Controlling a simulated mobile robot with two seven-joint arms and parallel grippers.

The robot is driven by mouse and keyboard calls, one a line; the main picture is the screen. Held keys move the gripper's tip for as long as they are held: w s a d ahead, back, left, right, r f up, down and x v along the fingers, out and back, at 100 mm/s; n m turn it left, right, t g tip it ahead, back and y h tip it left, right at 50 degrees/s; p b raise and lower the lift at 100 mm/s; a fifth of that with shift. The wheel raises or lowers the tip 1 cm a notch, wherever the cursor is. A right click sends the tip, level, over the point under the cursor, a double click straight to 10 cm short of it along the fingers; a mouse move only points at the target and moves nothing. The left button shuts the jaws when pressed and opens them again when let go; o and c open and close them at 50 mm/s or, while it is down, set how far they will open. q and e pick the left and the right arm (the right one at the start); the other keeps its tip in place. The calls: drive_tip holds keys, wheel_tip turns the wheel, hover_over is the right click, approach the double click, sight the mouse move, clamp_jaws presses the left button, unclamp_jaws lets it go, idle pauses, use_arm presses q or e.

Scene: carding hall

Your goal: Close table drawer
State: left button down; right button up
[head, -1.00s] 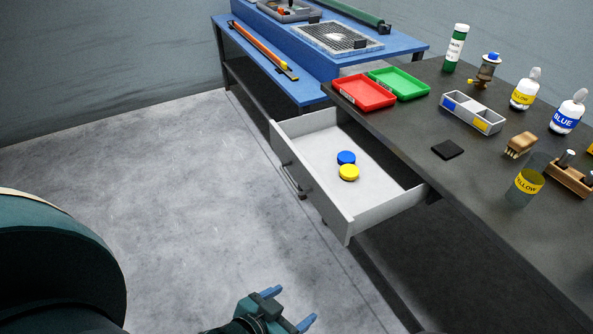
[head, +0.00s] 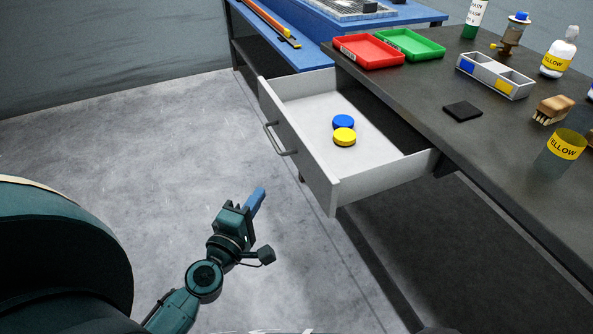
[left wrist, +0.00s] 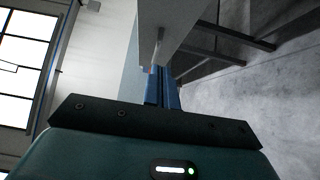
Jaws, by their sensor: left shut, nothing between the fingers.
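The table drawer (head: 375,184) is pulled out from the dark table (head: 480,150), its front panel and bar handle (head: 279,139) facing left. A blue lid (head: 343,121) and a yellow lid (head: 344,137) lie inside it. My left gripper (head: 260,193) is shut and empty, in front of the drawer and apart from its front panel. In the left wrist view the shut blue fingers (left wrist: 162,90) point toward a pale panel (left wrist: 172,25), which looks like the drawer front. My right gripper is not in view.
On the table stand a red tray (head: 369,51), a green tray (head: 411,44), a divided box (head: 495,75), a black pad (head: 462,111), a brush (head: 553,109) and bottles. A blue bench (head: 290,50) stands behind. The floor (head: 150,150) left of the drawer is clear.

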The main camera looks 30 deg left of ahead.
use_arm(q)
drive_tip(key=p, duration=0.2)
approach(299, 154)
drive_tip(key=w+a, duration=0.3)
drive_tip(key=shift+w+a+r, duration=0.1)
drive_tip(key=shift+a, duration=0.15)
drive_tip(key=shift+w+d, duration=1.35)
drive_tip(key=shift+w, duration=0.05)
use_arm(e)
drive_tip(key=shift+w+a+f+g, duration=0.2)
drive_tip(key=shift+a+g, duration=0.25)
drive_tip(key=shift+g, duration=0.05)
use_arm(q)
drive_tip(key=shift+w+d, duration=0.1)
